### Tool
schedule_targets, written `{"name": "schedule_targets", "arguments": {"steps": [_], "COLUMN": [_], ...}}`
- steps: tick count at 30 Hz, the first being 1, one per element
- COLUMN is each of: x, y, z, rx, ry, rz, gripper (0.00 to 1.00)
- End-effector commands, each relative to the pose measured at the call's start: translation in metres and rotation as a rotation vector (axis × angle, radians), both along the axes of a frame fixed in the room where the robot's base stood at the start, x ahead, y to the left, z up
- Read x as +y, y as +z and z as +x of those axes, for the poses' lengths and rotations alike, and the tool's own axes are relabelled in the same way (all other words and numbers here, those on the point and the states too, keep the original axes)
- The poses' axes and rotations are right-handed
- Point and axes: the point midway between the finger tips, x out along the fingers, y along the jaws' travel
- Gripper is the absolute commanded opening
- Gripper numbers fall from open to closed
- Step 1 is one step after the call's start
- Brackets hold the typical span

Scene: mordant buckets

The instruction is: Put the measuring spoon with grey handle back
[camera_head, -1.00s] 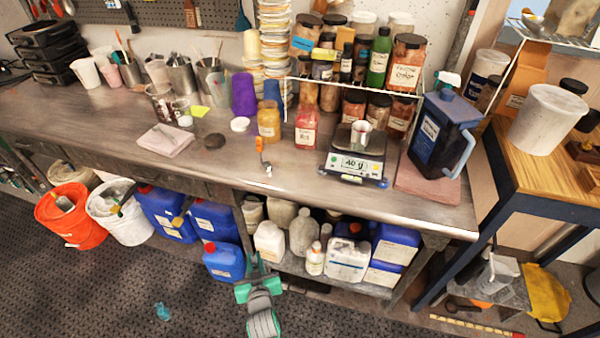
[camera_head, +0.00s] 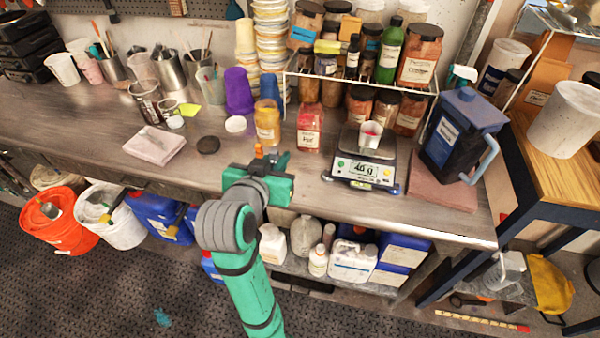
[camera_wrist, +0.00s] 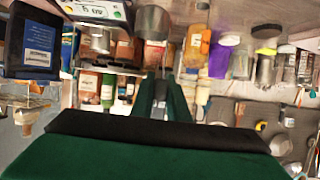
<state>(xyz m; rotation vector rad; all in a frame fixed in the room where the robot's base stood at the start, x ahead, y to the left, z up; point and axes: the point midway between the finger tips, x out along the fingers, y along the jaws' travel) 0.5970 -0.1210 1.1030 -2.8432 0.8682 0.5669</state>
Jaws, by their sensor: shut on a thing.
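My gripper (camera_head: 281,163) is just over the front edge of the bench, below the red jar in the head view. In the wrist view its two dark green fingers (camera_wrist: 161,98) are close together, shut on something. A rounded grey metallic piece (camera_wrist: 152,22) shows beyond the fingertips, in front of the red jar; it looks like the bowl of the measuring spoon, its handle hidden or too small to make out. The spoon cannot be made out in the head view, where my wrist covers that spot.
A scale (camera_head: 364,170) with a small cup stands to the right. The red jar (camera_head: 310,128) and yellow jar (camera_head: 267,122) are close behind my gripper. An orange item (camera_head: 259,151) is beside it. A pegboard (camera_head: 145,8) is at the back left.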

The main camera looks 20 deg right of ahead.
Motion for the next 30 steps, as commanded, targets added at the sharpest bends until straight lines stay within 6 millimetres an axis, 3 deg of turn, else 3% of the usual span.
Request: {"name": "schedule_targets", "arguments": {"steps": [13, 15, 21, 30], "x": [-0.055, -0.062, -0.077, -0.088], "y": [-0.04, -0.053, -0.081, -0.102], "z": [0.067, 0.074, 0.092, 0.106], "rx": [0.006, 0.009, 0.005, 0.005], "ry": [-0.002, -0.001, -0.002, -0.002], "rz": [0.0, 0.0, 0.0, 0.001], "gripper": [0.0, 0.0, 0.0, 0.0]}}
